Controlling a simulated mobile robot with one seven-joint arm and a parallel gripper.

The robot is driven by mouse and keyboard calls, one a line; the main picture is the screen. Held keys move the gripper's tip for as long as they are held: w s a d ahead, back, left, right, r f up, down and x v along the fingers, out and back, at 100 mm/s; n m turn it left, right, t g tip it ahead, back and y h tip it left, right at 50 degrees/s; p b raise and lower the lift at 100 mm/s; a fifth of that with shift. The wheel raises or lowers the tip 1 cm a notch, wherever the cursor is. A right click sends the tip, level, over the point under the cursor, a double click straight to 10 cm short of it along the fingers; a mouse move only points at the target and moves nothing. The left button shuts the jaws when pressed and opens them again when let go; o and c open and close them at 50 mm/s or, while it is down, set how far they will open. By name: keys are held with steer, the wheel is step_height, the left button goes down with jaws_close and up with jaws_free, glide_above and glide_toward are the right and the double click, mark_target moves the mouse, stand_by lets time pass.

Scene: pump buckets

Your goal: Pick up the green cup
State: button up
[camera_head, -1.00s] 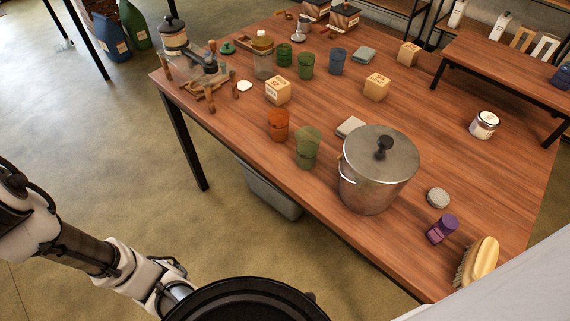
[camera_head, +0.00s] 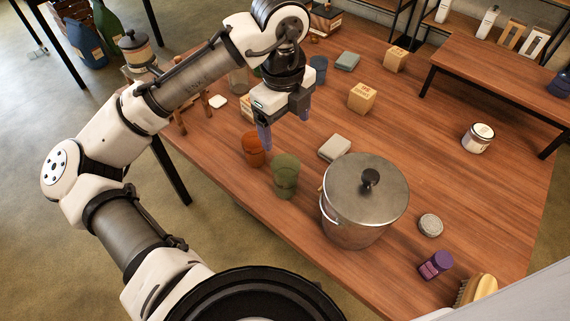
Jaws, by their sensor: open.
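A green cup (camera_head: 285,175) stands upright near the table's front edge, left of a large metal pot (camera_head: 362,205). An orange-brown cup (camera_head: 253,149) stands just behind it to the left. My gripper (camera_head: 283,123) is open and empty, pointing down above the table, up and behind the front green cup in the picture. It does not appear to touch the cup. Other green cups farther back are mostly hidden behind my arm and gripper.
The lidded pot stands close to the green cup's right. A grey block (camera_head: 334,148) lies behind the cup and pot. A cardboard box (camera_head: 361,98) and a blue cup (camera_head: 318,70) stand farther back. The table's right middle is largely clear.

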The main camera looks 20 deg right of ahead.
glide_toward(286, 172)
steer(key=shift+y, duration=0.3)
steer(key=f, duration=0.2)
steer(key=s+f+p, duration=0.1)
steer(key=f, duration=0.1)
steer(key=s+f, duration=0.1)
steer(key=shift+a+f+p, duration=0.15)
steer(key=shift+f+p, duration=0.25)
steer(key=shift+f, duration=0.55)
steer(key=c, duration=1.1)
steer(key=shift+r, duration=0.1)
